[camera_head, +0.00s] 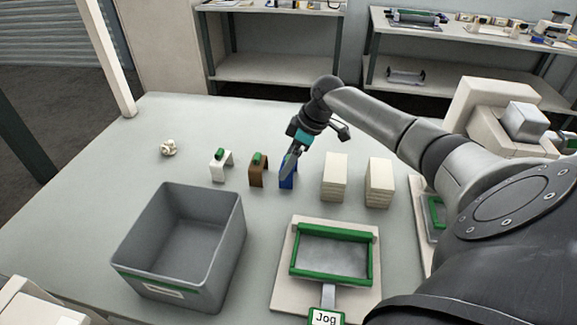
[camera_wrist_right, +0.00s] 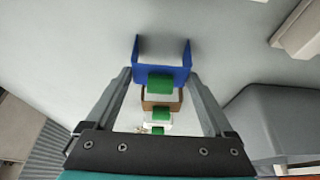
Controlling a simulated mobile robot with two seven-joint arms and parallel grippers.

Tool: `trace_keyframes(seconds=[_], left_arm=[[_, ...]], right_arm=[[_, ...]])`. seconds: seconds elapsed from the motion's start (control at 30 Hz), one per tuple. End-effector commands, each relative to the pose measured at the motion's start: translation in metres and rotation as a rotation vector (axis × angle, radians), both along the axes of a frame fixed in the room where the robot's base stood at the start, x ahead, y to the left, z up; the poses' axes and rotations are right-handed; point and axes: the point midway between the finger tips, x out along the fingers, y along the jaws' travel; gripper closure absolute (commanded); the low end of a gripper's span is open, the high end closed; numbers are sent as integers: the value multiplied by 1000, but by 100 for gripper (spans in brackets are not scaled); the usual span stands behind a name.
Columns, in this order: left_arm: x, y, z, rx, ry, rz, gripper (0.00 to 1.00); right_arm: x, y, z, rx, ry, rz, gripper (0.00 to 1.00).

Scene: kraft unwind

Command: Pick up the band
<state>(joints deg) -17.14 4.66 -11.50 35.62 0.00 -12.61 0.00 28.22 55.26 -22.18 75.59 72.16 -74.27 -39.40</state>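Three arch-shaped bands stand in a row on the table: a white one (camera_head: 221,168), a brown one (camera_head: 258,173) and a blue one (camera_head: 287,183). The white and brown ones show green pieces on top. My right gripper (camera_head: 290,166) is at the blue band and hides part of it in the head view. In the right wrist view, the blue band (camera_wrist_right: 163,72) with a green piece (camera_wrist_right: 160,84) lies between the spread fingertips of my right gripper (camera_wrist_right: 161,76). I cannot tell whether the fingers touch it. My left gripper is out of view.
A grey bin (camera_head: 180,240) stands at the front left. Two cream stacks (camera_head: 335,178) (camera_head: 379,184) stand right of the blue band. A green-framed tray (camera_head: 331,275) with a "Jog" label is in front. The table's left side is mostly clear.

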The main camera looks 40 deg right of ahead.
Motion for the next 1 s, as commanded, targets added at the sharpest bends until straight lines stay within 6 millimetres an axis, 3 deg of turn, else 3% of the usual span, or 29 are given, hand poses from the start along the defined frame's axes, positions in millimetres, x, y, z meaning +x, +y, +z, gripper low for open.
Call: trace_keyframes(seconds=[0.03, 0.3, 0.67, 0.87, 1.0], left_arm=[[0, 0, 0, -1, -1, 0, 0], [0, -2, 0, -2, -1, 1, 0], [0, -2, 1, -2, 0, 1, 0], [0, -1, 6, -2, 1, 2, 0], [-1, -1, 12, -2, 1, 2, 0]], right_arm=[[0, 0, 0, 0, 0, 0, 22], [0, 0, 0, 0, 0, 0, 53], [0, 0, 6, 0, -1, 0, 54], [1, 0, 30, 0, -4, 1, 54], [1, -1, 61, -3, -5, 1, 54]])
